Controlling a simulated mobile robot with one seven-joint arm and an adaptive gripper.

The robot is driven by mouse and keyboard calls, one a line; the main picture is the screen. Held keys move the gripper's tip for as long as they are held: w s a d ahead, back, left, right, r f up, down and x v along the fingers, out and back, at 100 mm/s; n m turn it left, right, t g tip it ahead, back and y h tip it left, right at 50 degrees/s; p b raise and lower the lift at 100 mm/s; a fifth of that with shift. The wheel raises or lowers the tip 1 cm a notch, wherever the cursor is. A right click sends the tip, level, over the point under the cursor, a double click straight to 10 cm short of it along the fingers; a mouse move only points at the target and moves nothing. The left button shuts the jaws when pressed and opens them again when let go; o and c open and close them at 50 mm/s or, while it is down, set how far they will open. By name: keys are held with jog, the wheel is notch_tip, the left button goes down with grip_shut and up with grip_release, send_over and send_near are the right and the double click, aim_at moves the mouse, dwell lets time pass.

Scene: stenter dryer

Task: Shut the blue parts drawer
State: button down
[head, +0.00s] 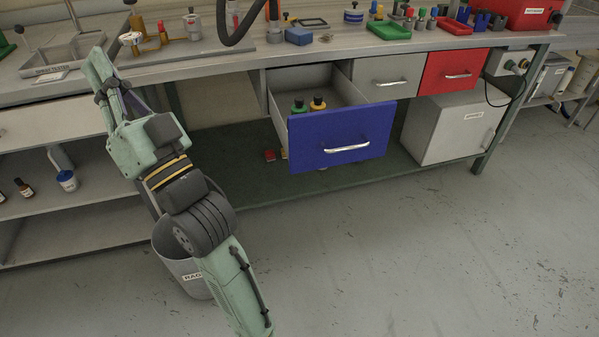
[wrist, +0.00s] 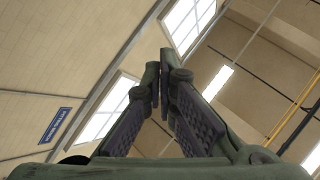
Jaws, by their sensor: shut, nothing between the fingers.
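The blue parts drawer (head: 342,134) is pulled well out from under the workbench in the head view. Its blue front has a silver handle (head: 346,147), and its grey inside is partly visible. Two small items, one green (head: 299,107) and one yellow (head: 318,104) with dark tops, stand inside near the front. My gripper (head: 97,62) is at the upper left, well left of the drawer and apart from it. In the wrist view my gripper (wrist: 163,78) points at the ceiling with its fingers together and nothing between them.
A grey drawer (head: 386,76) and a red drawer (head: 455,73) to the right are shut. A grey cabinet (head: 455,125) stands under the bench at right. A bin (head: 186,272) stands by my arm. Floor (head: 390,250) before the blue drawer is clear.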

jog(key=w+d+f+m+t+h, duration=0.2)
jog(key=w+d+f+m+h, duration=0.7)
jog(key=w+d+f, duration=0.4)
jog(key=m+g+h+b, duration=0.2)
jog(key=m+h, duration=0.4)
jog(key=m, duration=0.4)
send_near(300, 151)
jog(key=p+x, duration=0.3)
jog(key=x, duration=0.4)
jog(key=shift+d+r+p, duration=0.1)
jog(key=shift+p, duration=0.2)
